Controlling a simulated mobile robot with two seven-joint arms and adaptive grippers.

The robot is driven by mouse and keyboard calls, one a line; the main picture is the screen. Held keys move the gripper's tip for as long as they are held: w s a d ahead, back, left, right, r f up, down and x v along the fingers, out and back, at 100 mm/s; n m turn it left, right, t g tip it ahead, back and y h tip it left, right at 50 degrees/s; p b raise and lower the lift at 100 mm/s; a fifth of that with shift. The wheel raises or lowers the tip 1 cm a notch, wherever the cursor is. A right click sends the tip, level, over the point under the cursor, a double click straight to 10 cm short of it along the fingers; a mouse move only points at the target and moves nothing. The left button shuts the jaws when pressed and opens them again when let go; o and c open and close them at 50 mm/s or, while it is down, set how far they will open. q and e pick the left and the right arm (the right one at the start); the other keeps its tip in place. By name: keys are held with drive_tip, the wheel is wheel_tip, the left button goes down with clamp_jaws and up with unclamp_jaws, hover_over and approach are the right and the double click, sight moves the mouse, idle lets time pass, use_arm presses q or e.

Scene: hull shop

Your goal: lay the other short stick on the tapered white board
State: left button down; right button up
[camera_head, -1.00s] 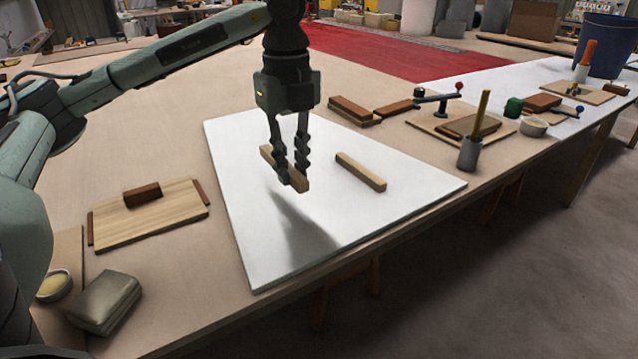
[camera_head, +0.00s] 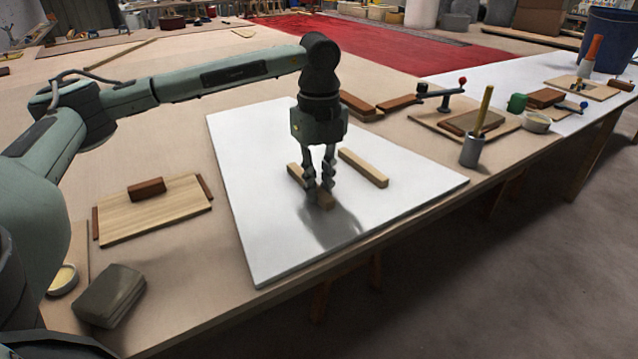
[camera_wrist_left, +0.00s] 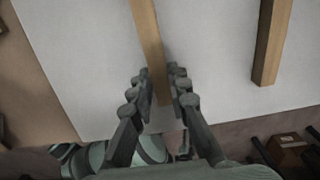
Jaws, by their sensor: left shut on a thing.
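The tapered white board (camera_head: 250,200) lies flat on the bench and also fills most of the left wrist view (camera_wrist_left: 80,50). One short light-wood stick (camera_head: 363,167) lies on it, right of my left gripper; it also shows in the left wrist view (camera_wrist_left: 272,42). My left gripper (camera_head: 318,190) points down, shut on the other short stick (camera_head: 295,173), with its fingers hiding the stick's middle. The held stick (camera_wrist_left: 148,35) is roughly parallel to the lying one, apart from it. It is very low over the board; I cannot tell whether it touches. My right gripper is out of view.
Left of the white board is a light wooden panel (camera_head: 150,215) with a brown block (camera_head: 146,189). A grey block (camera_head: 110,295) sits at the near left. Brown blocks, a grey cup (camera_head: 471,150) with a stick, and a small bowl (camera_head: 537,122) stand to the right.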

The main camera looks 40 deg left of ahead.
sight(319, 190)
use_arm(q)
drive_tip(key=shift+f, duration=0.15)
drive_tip(key=c, duration=1.5)
unclamp_jaws()
drive_tip(key=shift+o, duration=0.2)
wheel_tip(319, 190, up, 12)
